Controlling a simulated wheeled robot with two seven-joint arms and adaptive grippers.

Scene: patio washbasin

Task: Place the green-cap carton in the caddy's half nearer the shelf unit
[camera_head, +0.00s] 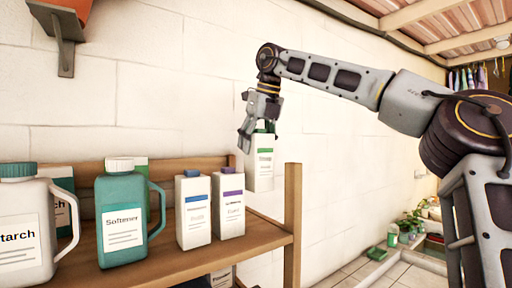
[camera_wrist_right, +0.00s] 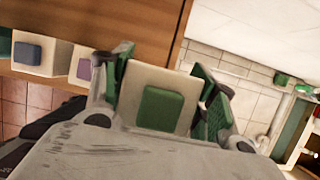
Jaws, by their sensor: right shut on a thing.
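The green-cap carton (camera_head: 260,168) is white with a green label band and hangs upright beside the right end of the shelf unit (camera_head: 240,243), in front of the pale block wall. My right gripper (camera_head: 258,130) is shut on its top from above. In the right wrist view the carton's top with its square green cap (camera_wrist_right: 161,108) sits between the two fingers of my right gripper (camera_wrist_right: 160,95). The caddy cannot be made out with certainty in either view. My left gripper is not in view.
On the shelf stand a blue-cap carton (camera_head: 193,212), a purple-cap carton (camera_head: 229,205), a teal softener jug (camera_head: 122,222) and a white starch jug (camera_head: 25,235). A wooden post (camera_head: 292,215) rises at the shelf's right end. Potted plants (camera_head: 408,228) and a green item (camera_head: 377,253) are at the far right.

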